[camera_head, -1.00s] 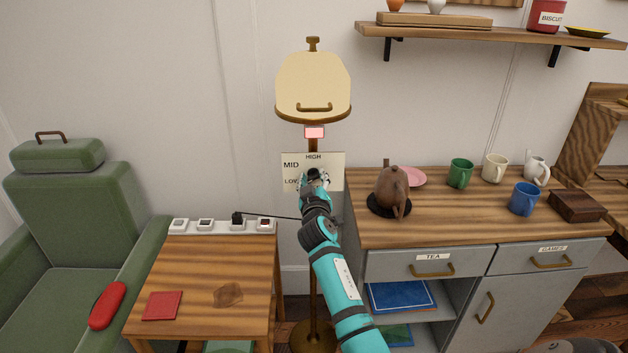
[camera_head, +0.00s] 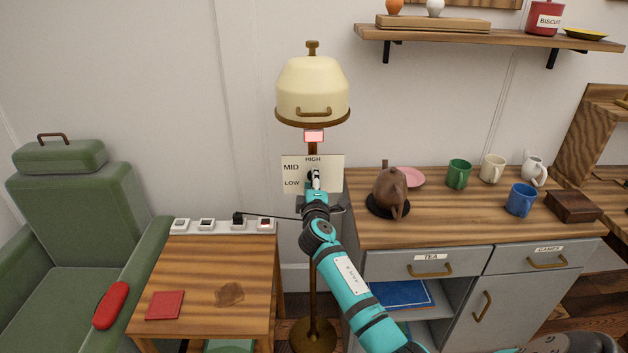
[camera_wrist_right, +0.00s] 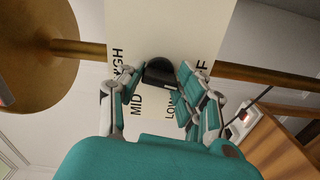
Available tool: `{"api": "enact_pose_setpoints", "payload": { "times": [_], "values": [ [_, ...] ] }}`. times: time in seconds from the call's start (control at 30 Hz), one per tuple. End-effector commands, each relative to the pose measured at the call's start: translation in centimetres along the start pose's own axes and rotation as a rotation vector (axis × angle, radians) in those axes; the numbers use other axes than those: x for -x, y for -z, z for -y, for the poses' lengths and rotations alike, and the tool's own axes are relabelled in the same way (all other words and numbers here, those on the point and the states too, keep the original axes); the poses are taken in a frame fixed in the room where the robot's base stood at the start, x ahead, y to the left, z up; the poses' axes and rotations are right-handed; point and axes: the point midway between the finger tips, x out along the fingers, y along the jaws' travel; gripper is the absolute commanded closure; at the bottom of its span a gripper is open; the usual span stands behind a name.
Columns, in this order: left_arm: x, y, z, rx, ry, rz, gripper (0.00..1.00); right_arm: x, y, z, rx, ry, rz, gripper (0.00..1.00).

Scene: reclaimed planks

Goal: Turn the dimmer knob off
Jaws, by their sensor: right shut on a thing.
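The dimmer panel (camera_head: 293,175) is a cream plate on the brass lamp stand, marked HIGH, MID and LOW in the head view. The black dimmer knob (camera_wrist_right: 158,70) sits on the plate in the wrist view. My right gripper (camera_head: 316,180) is at the plate and shut on the knob, with a finger on either side in the wrist view (camera_wrist_right: 161,80). The OFF label is mostly hidden by a finger. I cannot tell which mark the knob points to. The lamp's cream shade (camera_head: 313,88) shows soft shading. My left gripper is not in view.
A wooden side table (camera_head: 215,265) and green armchair (camera_head: 75,215) stand left. A power strip (camera_head: 222,226) lies along the table's back, its cable running to the lamp. A cabinet (camera_head: 480,225) with a brown teapot (camera_head: 388,187) and several mugs stands close right.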

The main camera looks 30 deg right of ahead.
Motion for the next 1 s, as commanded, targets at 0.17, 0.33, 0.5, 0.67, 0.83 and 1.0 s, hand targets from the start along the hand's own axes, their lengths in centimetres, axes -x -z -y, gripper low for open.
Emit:
{"api": "enact_pose_setpoints", "payload": {
  "times": [0.17, 0.33, 0.5, 0.67, 0.83, 1.0],
  "values": [
    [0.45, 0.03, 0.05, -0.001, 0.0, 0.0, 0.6, -0.02, 0.16, -0.3, 0.089, -0.004, -0.004, 0.96],
    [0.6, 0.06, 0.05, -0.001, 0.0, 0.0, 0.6, -0.02, 0.18, -0.26, 0.139, -0.005, -0.004, 0.96],
    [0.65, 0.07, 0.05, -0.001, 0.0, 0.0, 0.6, -0.01, 0.19, -0.21, 0.161, -0.004, -0.004, 0.96],
    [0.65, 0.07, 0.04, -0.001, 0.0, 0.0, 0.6, -0.01, 0.19, -0.18, 0.165, -0.004, -0.004, 0.96],
    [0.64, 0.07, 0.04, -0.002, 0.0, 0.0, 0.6, 0.0, 0.19, -0.17, 0.164, -0.004, -0.004, 0.96],
    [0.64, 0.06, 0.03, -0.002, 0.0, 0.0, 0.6, 0.0, 0.17, -0.14, 0.164, -0.003, -0.004, 0.5]
  ]
}}
